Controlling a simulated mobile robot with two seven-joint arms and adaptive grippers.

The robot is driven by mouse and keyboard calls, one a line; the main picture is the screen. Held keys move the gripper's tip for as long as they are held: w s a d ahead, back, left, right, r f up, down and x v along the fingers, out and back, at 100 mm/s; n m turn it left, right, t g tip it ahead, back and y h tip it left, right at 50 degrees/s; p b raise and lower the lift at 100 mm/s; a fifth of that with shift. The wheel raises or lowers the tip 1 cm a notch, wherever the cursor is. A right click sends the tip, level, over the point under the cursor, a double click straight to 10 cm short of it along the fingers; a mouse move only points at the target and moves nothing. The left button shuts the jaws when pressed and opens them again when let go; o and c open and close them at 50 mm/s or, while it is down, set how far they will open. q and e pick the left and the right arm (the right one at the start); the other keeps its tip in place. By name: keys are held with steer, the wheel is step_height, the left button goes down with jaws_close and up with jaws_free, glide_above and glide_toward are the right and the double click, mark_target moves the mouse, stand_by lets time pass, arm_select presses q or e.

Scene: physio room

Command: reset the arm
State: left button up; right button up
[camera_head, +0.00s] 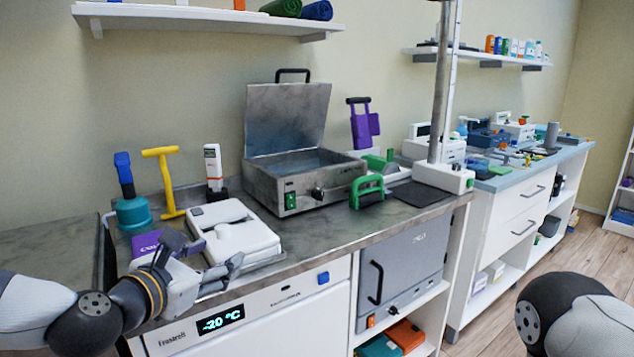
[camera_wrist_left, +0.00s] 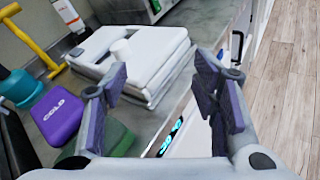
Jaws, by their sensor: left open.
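My left gripper (camera_head: 214,262) is at the front edge of the counter at the left, above the freezer's front. Its two fingers with purple pads are spread wide apart in the left wrist view (camera_wrist_left: 165,100), with nothing between them. A white folded pad or case (camera_head: 236,232) lies on a tray just beyond it. A purple cold pack (camera_wrist_left: 58,112) lies to the left of the fingers in the wrist view, with a green block (camera_wrist_left: 112,138) partly hidden behind the left finger. My right gripper is out of view; only part of that arm shows at the lower right.
A teal-based tool with a blue handle (camera_head: 130,200) and a yellow T-handle (camera_head: 165,180) stand at the back left. An open metal bath (camera_head: 305,190) and a green handled tool (camera_head: 367,191) stand further right. The floor (camera_head: 500,310) at the right is clear.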

arm_select(q)
steer(key=s+d+f+m+g, duration=0.2)
steer(key=s+f+m+g, duration=0.2)
steer(key=s+f+m, duration=0.55)
steer(key=s+d+f+m+g, duration=0.3)
steer(key=s+f, duration=0.4)
steer(key=f, duration=0.7)
steer(key=s+a+f+m+g+y, duration=0.1)
steer(key=s+a+f+m+g, duration=0.2)
steer(key=s, duration=0.6)
steer(key=s+a+f+m+g+y, duration=0.2)
steer(key=s+a+f+m+g, duration=0.1)
steer(key=s+m, duration=0.5)
steer(key=s+a+f+m+g+y, duration=0.1)
steer(key=s+a+f+m+g, duration=0.2)
steer(key=s, duration=0.8)
steer(key=shift+a+f+m+g, duration=0.35)
steer(key=shift+a+m, duration=0.45)
steer(key=shift+m, duration=0.35)
